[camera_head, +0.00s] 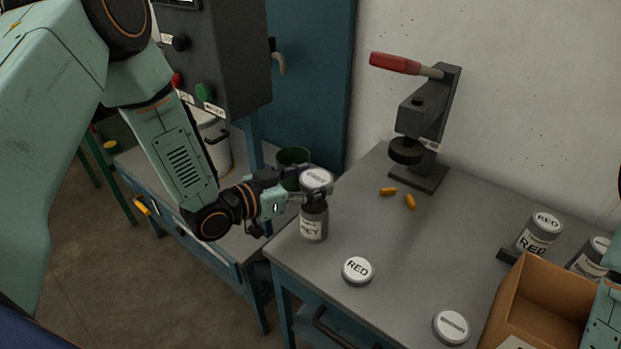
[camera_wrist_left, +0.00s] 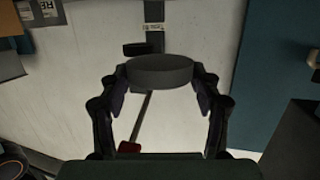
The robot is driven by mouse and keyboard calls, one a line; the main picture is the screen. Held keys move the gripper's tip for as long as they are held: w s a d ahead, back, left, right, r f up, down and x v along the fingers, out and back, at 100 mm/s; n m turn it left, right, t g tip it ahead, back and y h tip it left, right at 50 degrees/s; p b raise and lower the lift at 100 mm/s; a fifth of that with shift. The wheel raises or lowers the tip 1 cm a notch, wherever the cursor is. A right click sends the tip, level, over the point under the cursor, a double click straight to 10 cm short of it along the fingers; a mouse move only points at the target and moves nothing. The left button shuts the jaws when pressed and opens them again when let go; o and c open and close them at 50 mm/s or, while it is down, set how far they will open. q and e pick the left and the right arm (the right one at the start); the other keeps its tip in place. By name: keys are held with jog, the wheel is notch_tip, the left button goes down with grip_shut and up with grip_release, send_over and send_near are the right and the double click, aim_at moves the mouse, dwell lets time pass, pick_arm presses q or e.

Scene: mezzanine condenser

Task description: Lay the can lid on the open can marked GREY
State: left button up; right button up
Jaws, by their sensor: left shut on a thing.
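My left gripper (camera_head: 313,187) comes in from the left and is shut on a round grey can lid (camera_head: 316,177) with a pale, lettered top. In the left wrist view the lid (camera_wrist_left: 160,71) sits edge-on between the two fingers. The can marked GREY (camera_head: 313,224) stands upright near the table's left edge, directly below the lid. Its rim is hidden by the lid and fingers, so I cannot tell whether they touch. My right gripper is not in view.
A lid marked RED (camera_head: 357,270) and another lid (camera_head: 451,326) lie on the table (camera_head: 400,270). A press with a red handle (camera_head: 425,130) stands behind, with orange pieces (camera_head: 388,191) near it. A cardboard box (camera_head: 545,300) and a can marked RED (camera_head: 537,234) are at right.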

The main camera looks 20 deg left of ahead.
aim_at(309, 207)
pick_arm(q)
jog(key=shift+s+f, duration=0.1)
jog(key=shift+f, duration=0.3)
jog(key=shift+a+f+b, duration=0.25)
jog(key=shift+f+b, duration=0.4)
jog(key=shift+b, duration=0.05)
jog(key=shift+w+f+b, duration=0.2)
jog(key=shift+f+b, duration=0.2)
jog(key=shift+f, duration=0.25)
jog(key=shift+d+f+b, duration=0.2)
jog(key=shift+f+b, duration=0.25)
jog(key=shift+f, duration=0.05)
jog(key=shift+s+a+f+b, duration=0.1)
jog(key=shift+s+f+b, duration=0.1)
jog(key=shift+f+b, duration=0.2)
jog(key=shift+w+a+f, duration=0.1)
jog(key=shift+f, duration=0.1)
